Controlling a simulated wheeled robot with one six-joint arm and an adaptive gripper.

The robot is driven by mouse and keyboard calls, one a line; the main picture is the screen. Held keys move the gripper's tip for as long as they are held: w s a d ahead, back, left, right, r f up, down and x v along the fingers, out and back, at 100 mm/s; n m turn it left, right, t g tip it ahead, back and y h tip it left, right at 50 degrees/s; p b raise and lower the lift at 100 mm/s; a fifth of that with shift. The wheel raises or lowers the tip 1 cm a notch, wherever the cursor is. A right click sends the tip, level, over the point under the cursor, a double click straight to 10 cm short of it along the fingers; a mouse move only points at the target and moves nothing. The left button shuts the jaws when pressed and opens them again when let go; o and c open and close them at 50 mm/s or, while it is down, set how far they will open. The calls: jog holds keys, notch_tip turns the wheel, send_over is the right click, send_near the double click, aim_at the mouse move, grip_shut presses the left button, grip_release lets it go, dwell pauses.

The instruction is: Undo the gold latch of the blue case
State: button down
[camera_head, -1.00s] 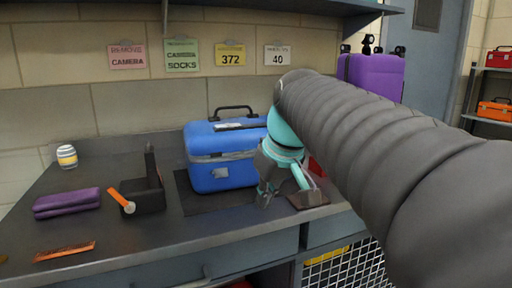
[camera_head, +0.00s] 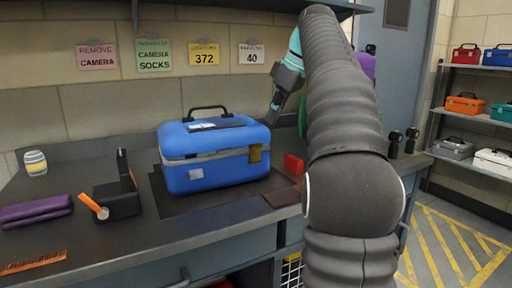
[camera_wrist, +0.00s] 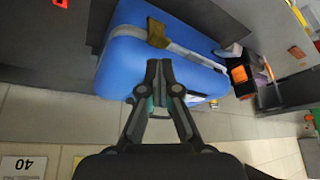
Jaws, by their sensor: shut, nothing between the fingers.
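The blue case (camera_head: 215,165) sits closed on a dark mat, with its black handle (camera_head: 206,110) on the lid. The gold latch (camera_head: 255,153) is at the right of its front, across the grey seam. The latch also shows in the wrist view (camera_wrist: 157,33), where it stands out from the case; I cannot tell whether it is fastened. My gripper (camera_head: 272,118) is above and behind the case's right end. In the wrist view my gripper (camera_wrist: 160,66) is shut and empty, its fingertips overlapping the case below the latch in the picture.
A black holder (camera_head: 122,196) with an orange piece, a purple case (camera_head: 36,211) and a striped jar (camera_head: 36,163) stand to the left. A red block (camera_head: 294,164) lies right of the blue case. The wall with signs is close behind. Bench before the case is clear.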

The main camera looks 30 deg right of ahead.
aim_at(258, 145)
jog(key=shift+f, duration=0.15)
jog(key=b+x, duration=0.1)
jog(key=x, duration=0.4)
jog(key=shift+f, duration=0.25)
jog(key=shift+w+a+f+b, duration=0.25)
jog(key=shift+f+b, duration=0.25)
jog(key=shift+f, duration=0.05)
